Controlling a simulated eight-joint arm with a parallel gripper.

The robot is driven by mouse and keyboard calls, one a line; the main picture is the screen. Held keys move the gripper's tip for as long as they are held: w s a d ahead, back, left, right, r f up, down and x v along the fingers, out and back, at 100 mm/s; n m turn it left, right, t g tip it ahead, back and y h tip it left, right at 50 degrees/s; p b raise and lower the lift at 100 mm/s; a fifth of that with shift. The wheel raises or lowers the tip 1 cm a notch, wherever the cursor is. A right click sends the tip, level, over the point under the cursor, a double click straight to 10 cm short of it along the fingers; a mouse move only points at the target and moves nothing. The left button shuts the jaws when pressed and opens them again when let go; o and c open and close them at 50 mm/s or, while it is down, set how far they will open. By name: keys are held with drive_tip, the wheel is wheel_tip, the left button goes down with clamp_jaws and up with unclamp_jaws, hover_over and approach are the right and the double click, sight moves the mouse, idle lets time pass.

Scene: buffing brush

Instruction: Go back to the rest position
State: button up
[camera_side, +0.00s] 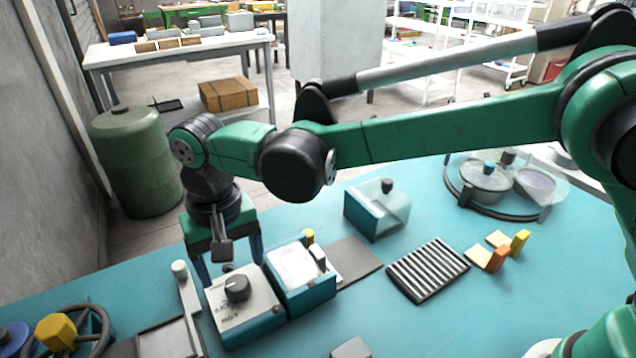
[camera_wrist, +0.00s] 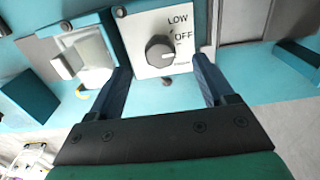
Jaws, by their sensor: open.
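My gripper (camera_side: 230,268) is open and empty, pointing down at the far end of a box with a white top panel and a dark knob (camera_side: 237,288). In the wrist view the two dark blue fingers of my gripper (camera_wrist: 161,67) stand apart on either side of the panel (camera_wrist: 145,28). The knob (camera_wrist: 160,52) shows between them with a gap on each side. The words LOW and OFF are printed near the knob. I cannot tell whether the fingertips touch the box.
A ribbed rack (camera_side: 428,270), coloured blocks (camera_side: 498,257) and another clear-covered box (camera_side: 378,212) stand rightward.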

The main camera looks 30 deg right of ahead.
drive_tip(key=shift+r, duration=0.55)
drive_tip(key=d+r+t, duration=0.2)
drive_tip(key=d+r, duration=0.3)
drive_tip(key=d, duration=0.3)
drive_tip(key=s+d+t, duration=0.2)
drive_tip(key=s+d, duration=0.2)
drive_tip(key=d, duration=0.5)
drive_tip(key=s+d+t, duration=0.3)
drive_tip(key=d, duration=0.6)
drive_tip(key=shift+s+d+f, duration=0.25)
drive_tip(key=shift+s+f, duration=0.05)
drive_tip(key=shift+s, duration=0.05)
